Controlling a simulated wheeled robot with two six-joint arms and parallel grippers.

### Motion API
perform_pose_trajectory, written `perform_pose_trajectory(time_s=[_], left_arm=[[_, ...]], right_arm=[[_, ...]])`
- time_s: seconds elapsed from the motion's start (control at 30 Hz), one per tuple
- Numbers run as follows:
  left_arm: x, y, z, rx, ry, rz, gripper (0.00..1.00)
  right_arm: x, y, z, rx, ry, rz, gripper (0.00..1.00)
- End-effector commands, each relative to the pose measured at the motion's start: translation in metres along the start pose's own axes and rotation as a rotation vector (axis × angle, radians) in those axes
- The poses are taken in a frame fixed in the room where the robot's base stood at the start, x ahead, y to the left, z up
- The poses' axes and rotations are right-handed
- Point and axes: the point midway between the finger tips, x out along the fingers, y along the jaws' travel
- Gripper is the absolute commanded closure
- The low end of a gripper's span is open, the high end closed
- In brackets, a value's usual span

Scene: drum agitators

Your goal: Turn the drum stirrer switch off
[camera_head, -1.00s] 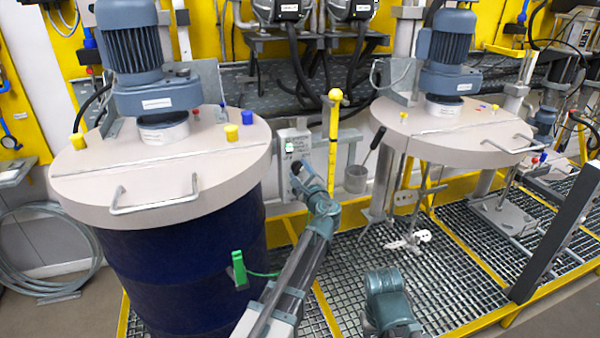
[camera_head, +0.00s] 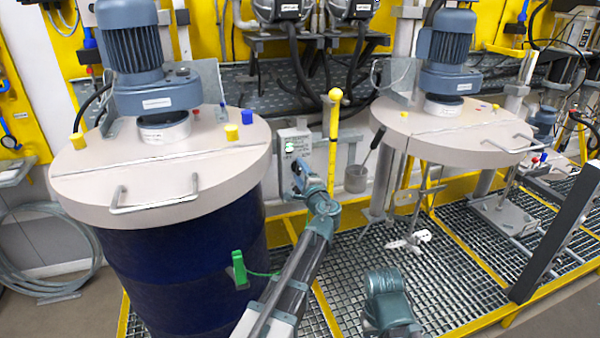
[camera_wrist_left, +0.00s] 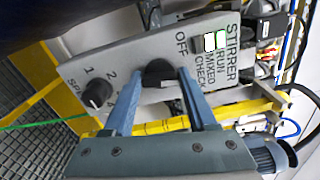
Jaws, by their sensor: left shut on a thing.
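The stirrer control box (camera_head: 295,140) is a grey panel beside the blue drum (camera_head: 180,260). In the left wrist view its panel (camera_wrist_left: 125,62) reads STIRRER, OFF and RUN, with a lit green-white lamp (camera_wrist_left: 215,41). The black stirrer switch knob (camera_wrist_left: 158,72) sits below the word OFF in that view. My left gripper (camera_wrist_left: 160,82) has one finger on each side of this knob and is shut on it. In the head view my left gripper (camera_head: 299,172) is at the box front and hides the knob.
A second black knob (camera_wrist_left: 96,94), marked SPEED with numbers, is close beside the gripped one. A yellow post (camera_head: 334,140) stands right of the box. A green clip (camera_head: 239,269) hangs on the drum. A metal cup (camera_head: 356,178) hangs to the right.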

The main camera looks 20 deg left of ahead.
Motion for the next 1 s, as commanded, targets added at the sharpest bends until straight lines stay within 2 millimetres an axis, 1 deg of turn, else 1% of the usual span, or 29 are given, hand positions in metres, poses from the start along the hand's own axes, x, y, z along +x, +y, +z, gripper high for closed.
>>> perform_pose_trajectory(time_s=[0.1,0.6,0.8,1.0], left_arm=[[-0.0007,0.0011,0.0003,-0.114,0.000,0.001,0.98],[-0.0009,0.0024,-0.0001,-0.573,0.000,0.002,0.98],[-0.0010,0.0027,-0.0004,-0.717,0.000,0.002,0.98],[-0.0011,0.0030,-0.0006,-0.819,0.000,0.002,0.98]], right_arm=[[0.0007,-0.0001,0.0000,0.000,0.000,0.000,0.50],[0.0019,-0.0002,-0.0001,0.000,0.000,0.000,0.50],[0.0023,-0.0002,-0.0001,0.000,0.000,0.000,0.50],[0.0025,-0.0002,-0.0001,0.000,0.000,0.000,0.50]])
